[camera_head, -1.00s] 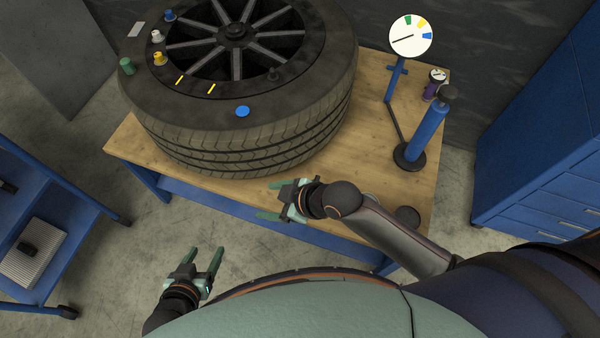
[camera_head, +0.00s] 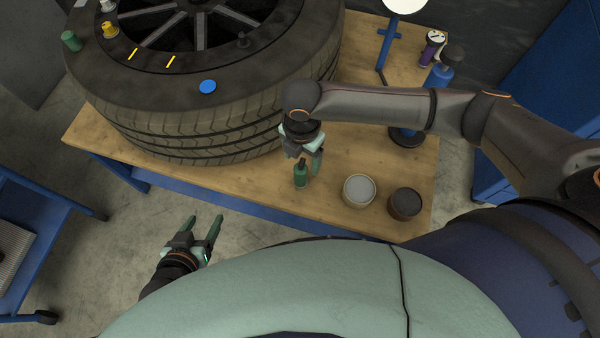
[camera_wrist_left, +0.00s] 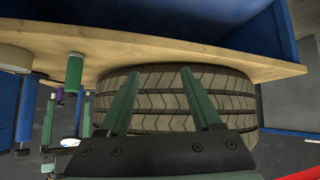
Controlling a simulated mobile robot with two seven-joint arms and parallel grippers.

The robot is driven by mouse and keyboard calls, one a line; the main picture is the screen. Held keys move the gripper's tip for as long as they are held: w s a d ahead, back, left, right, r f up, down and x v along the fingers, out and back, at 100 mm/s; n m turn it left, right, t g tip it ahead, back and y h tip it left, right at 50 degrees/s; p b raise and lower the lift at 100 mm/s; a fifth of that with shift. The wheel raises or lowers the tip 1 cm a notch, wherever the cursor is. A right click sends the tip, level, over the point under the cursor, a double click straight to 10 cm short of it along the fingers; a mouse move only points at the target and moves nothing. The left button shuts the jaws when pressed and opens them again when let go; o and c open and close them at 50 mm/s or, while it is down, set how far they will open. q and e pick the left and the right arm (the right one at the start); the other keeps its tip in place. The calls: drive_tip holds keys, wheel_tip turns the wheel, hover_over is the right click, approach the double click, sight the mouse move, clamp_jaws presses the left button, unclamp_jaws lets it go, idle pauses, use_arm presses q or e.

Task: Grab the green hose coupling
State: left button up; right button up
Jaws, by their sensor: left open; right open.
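A small green cylinder (camera_head: 301,174), which looks like the hose coupling, stands upright on the wooden workbench near its front edge. It also shows in the left wrist view (camera_wrist_left: 75,70), where the picture is upside down. My right gripper (camera_head: 304,156) is open just above and behind it, with one finger to its right. I cannot tell whether the fingers are around it or touching it. My left gripper (camera_head: 206,229) is open and empty in front of the bench, low and left; its two fingers also show in the left wrist view (camera_wrist_left: 155,85). Another green piece (camera_head: 71,41) stands on the tyre.
The large tyre (camera_head: 190,130) fills the bench's left and back. A grey-topped tin (camera_head: 359,190) and a dark tin (camera_head: 405,203) stand right of the coupling. A blue cart (camera_head: 40,225) is at left.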

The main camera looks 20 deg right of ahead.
sight(301, 168)
wheel_tip(301, 168, down, 3)
drive_tip(key=shift+r, duration=0.1)
drive_tip(key=shift+f+b, duration=0.45)
drive_tip(key=shift+f, duration=0.05)
wheel_tip(301, 168, down, 3)
drive_tip(key=shift+s+a+f+b, duration=0.1)
drive_tip(key=shift+a+b, duration=0.05)
drive_tip(key=shift+b, duration=0.55)
drive_tip(key=shift+f, duration=0.7)
use_arm(q)
drive_tip(key=w+r+t, duration=0.1)
drive_tip(key=w+a+r+t, duration=0.1)
drive_tip(key=w, duration=0.1)
drive_tip(key=shift+r, duration=0.15)
drive_tip(key=shift+d, duration=0.1)
use_arm(e)
clamp_jaws()
